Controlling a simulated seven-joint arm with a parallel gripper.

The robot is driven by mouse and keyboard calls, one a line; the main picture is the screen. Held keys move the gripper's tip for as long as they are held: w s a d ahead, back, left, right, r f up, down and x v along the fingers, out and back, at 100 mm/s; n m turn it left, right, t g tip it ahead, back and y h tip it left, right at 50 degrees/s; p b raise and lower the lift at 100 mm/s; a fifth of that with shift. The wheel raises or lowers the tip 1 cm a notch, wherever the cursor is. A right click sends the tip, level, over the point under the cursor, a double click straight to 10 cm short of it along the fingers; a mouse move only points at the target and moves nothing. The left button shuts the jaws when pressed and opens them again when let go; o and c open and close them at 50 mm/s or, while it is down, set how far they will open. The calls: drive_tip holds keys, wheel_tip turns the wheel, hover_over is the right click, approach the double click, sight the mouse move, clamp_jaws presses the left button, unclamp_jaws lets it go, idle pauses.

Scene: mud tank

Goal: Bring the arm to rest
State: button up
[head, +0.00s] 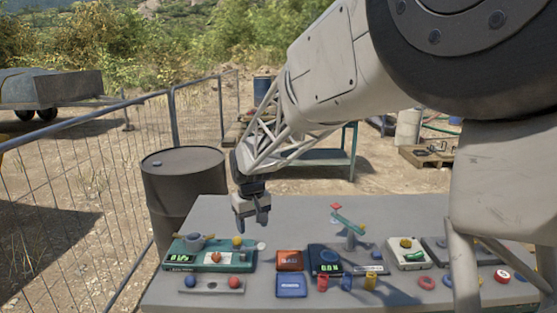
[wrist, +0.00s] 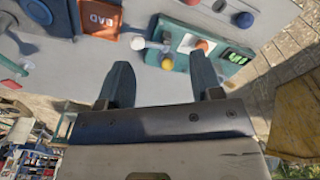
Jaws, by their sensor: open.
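My gripper (head: 254,216) hangs from my arm above the left part of the grey table, near its back edge, with its fingers pointing down. In the wrist view my gripper (wrist: 164,82) shows two separated fingers with nothing between them. It is open and empty. A teal device (head: 240,262) with a green display lies on the table in front of and below it, and it also shows beyond the fingers in the wrist view (wrist: 232,58). The fingers appear clear of the table and devices.
The table (head: 215,210) carries several devices: an orange box (head: 289,260), a blue box (head: 291,285), a tilted red-and-teal beam (head: 348,220) on a stand, and a white box (head: 408,255). A dark barrel (head: 183,190) stands behind the table's left side. A mesh fence (head: 70,190) runs along the left.

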drive_tip(key=s+d+r+m, duration=0.2)
drive_tip(key=s+d+r, duration=0.3)
drive_tip(key=s+d, duration=0.4)
drive_tip(key=s+d+m, duration=0.1)
drive_tip(key=s+d, duration=0.4)
drive_tip(key=s, duration=0.4)
drive_tip(key=s+d+m+t, duration=0.1)
drive_tip(key=s+d, duration=0.5)
drive_tip(key=s, duration=0.4)
drive_tip(key=s+d+m+t, duration=0.1)
drive_tip(key=s+d+m, duration=0.1)
drive_tip(key=s+d, duration=0.4)
drive_tip(key=s, duration=0.3)
drive_tip(key=shift+s+f, duration=0.15)
drive_tip(key=shift+f, duration=0.05)
